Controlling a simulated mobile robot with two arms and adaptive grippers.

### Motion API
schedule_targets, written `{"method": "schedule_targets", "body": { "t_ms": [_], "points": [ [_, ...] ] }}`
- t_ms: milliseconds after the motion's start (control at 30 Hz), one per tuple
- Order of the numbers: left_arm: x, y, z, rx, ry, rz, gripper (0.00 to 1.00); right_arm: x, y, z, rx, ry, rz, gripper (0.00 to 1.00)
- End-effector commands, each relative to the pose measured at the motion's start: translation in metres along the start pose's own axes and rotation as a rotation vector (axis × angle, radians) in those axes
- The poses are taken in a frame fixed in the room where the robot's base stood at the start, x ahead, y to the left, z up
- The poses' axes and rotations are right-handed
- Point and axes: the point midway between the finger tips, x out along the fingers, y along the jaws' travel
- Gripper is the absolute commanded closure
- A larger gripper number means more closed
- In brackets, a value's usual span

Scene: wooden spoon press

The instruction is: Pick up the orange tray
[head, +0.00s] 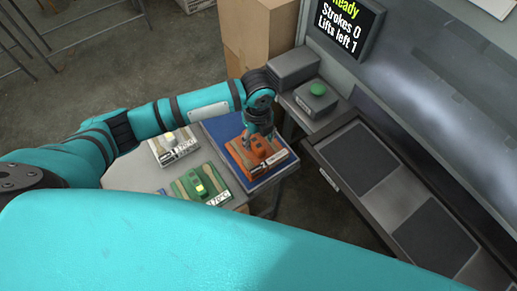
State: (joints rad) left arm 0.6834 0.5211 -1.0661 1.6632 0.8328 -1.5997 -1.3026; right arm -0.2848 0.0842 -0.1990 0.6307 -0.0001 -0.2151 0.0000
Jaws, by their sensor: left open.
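The orange tray (248,166) sits on a blue mat (222,129) at the right end of a small grey table. It carries an orange block and a small white label. My left gripper (262,136) is right above the tray's back part, pointing down, with its fingers partly hidden by the wrist. It is open. I cannot tell if the fingers touch the tray. My right gripper does not show.
A green tray (201,187) and a white tray (173,147) stand on the table (137,178) to the left. A press bed (357,160) with dark plates lies to the right. A green button (318,88) on a box and cardboard boxes (257,36) are behind.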

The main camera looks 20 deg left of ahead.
Motion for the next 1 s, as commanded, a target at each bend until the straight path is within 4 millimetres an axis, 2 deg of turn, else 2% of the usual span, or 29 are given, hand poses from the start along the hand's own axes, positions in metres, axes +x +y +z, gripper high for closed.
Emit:
{"method": "schedule_targets", "body": {
  "t_ms": [100, 233, 400, 533, 900, 967, 1000],
  "points": [
    [0.017, 0.0, -0.002, -0.001, 0.002, 0.005, 0.44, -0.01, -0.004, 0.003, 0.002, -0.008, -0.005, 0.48],
    [0.035, -0.001, -0.002, -0.001, 0.0, 0.003, 0.44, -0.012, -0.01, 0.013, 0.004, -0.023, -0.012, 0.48],
    [0.042, -0.001, -0.002, 0.0, -0.001, 0.001, 0.44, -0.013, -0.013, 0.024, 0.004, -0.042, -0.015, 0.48],
    [0.042, -0.001, -0.002, 0.0, -0.001, 0.0, 0.44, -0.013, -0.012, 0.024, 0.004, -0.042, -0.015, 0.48],
    [0.042, -0.001, -0.001, 0.0, -0.001, 0.0, 0.91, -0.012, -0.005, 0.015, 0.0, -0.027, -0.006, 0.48],
    [0.042, -0.001, -0.001, 0.0, -0.001, 0.0, 0.99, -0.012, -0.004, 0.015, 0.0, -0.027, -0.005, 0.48],
    [0.042, -0.001, -0.001, 0.0, -0.001, 0.0, 1.0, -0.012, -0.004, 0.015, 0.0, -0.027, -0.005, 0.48]
  ]
}}
